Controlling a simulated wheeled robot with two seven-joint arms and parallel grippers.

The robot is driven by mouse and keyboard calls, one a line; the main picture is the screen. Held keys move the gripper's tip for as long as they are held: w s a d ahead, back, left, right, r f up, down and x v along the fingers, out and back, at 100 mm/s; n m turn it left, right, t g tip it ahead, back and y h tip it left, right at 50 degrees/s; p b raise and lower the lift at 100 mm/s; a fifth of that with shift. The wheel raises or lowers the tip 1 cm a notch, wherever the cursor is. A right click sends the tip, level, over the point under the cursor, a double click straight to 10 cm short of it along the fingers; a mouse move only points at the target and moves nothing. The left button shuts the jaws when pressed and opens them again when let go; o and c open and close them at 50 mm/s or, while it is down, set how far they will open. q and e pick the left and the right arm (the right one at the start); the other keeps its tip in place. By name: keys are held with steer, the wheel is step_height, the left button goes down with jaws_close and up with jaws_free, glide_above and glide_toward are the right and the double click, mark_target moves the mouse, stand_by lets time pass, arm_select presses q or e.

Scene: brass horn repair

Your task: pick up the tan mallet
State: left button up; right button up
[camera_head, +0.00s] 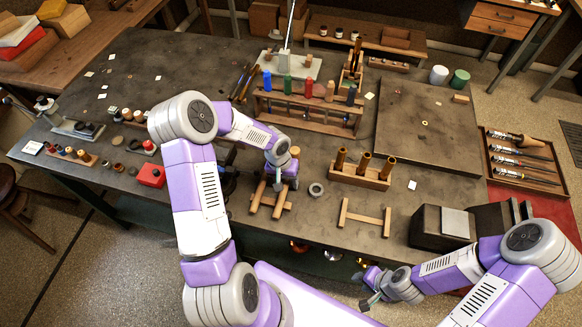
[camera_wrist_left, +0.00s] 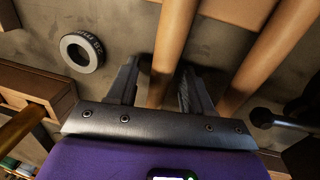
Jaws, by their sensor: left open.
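Two tan wooden handles lie side by side on a wooden rest (camera_head: 268,207) near the table's front edge; I cannot tell for certain which belongs to the tan mallet. My left gripper (camera_head: 279,184) is low over them. In the left wrist view, the open left gripper (camera_wrist_left: 159,70) has one handle (camera_wrist_left: 172,45) running between its fingers, close to the left finger. The second handle (camera_wrist_left: 265,55) lies outside the right finger. The mallet heads are mostly hidden by my wrist. My right gripper (camera_head: 368,290) hangs off the table's front edge, with nothing visible in it.
A grey ring (camera_head: 316,190) lies right of the handles, also in the wrist view (camera_wrist_left: 82,52). A block with several brass-coloured tubes (camera_head: 360,174), an empty wooden rest (camera_head: 365,217) and a dark box (camera_head: 440,228) stand further right.

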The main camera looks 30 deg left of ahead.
arm_select(q)
steer(key=shift+w, duration=0.1)
jaws_close()
